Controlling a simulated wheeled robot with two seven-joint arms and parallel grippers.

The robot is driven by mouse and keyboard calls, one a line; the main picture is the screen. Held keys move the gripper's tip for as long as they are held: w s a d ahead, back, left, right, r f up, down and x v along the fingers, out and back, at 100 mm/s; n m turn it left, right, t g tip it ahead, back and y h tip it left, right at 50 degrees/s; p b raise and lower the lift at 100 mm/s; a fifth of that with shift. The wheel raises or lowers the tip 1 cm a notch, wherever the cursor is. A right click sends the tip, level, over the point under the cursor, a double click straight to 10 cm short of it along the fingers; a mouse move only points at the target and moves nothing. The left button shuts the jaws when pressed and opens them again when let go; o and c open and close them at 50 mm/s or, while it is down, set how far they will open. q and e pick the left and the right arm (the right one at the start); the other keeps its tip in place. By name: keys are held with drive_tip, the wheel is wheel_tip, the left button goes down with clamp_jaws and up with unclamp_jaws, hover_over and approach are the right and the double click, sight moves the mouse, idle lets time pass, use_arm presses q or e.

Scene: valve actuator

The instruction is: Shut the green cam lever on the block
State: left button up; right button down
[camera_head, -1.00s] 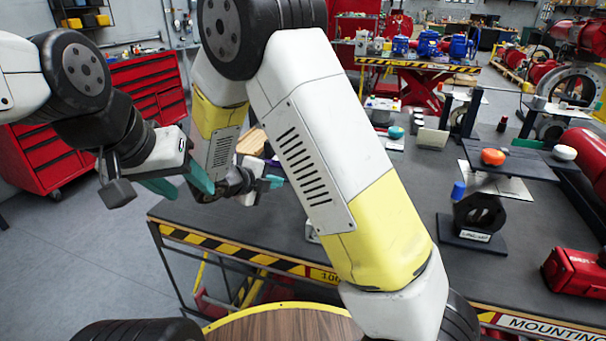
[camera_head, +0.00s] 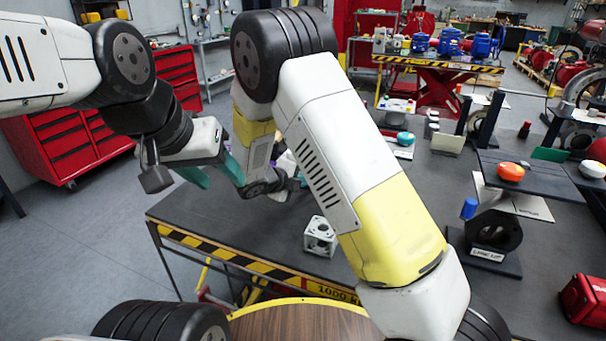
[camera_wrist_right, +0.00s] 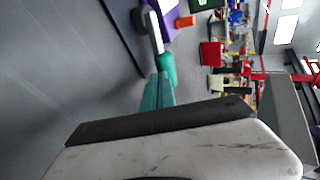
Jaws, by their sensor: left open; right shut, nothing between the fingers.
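My left gripper (camera_head: 222,182) is open and empty, its two teal fingers spread above the table's left end in the head view. My right gripper is mostly hidden behind its own arm there; in the right wrist view its teal fingers (camera_wrist_right: 158,92) are shut with nothing between them. A green rounded piece (camera_wrist_right: 167,70) shows just beyond those fingertips; I cannot tell whether it is the cam lever or whether they touch. A pale cube-shaped block with round holes (camera_head: 320,237) stands on the table beside my right forearm. I see no green lever clearly on it.
The dark table (camera_head: 200,212) has a striped front edge and is bare at its left. A black ring fixture (camera_head: 492,228), an orange knob (camera_head: 510,172) and a teal knob (camera_head: 405,138) stand to the right. A red case (camera_head: 585,300) is at the right edge.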

drive_tip(key=shift+d, duration=0.15)
drive_tip(key=shift+w+d, duration=0.7)
drive_tip(key=shift+d, duration=0.35)
